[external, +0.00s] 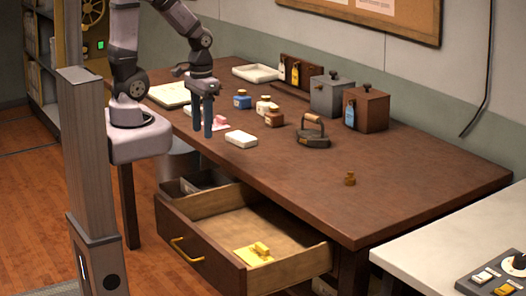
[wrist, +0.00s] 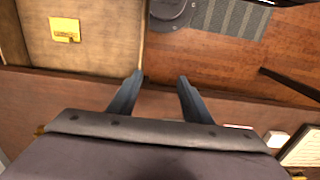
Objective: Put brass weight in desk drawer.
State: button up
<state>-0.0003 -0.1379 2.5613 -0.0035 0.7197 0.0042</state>
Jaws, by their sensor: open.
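My gripper (external: 202,136) is open and empty, pointing down above the desk's left front part, far left of the brass weight. In the wrist view its fingers (wrist: 160,78) stand apart over the desk edge.
Boxes (external: 365,108) and a tray (external: 256,73) line the back. The desk's right part is mostly clear.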

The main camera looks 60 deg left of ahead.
jog(key=shift+w, duration=0.1)
jog(key=t+b, duration=0.2)
jog(key=t, duration=0.2)
send_over(348, 177)
jog(key=s, duration=0.2)
jog(key=shift+d+f+m, duration=0.15)
jog(key=shift+f+m, duration=0.15)
jog(key=shift+f, duration=1.6)
jog(key=shift+w+f+p, duration=0.15)
jog(key=shift+f+p, duration=0.3)
jog(key=shift+p, duration=0.2)
jog(key=shift+t, duration=0.3)
jog(key=shift+p+x, duration=0.95)
jog(key=shift+x, duration=1.2)
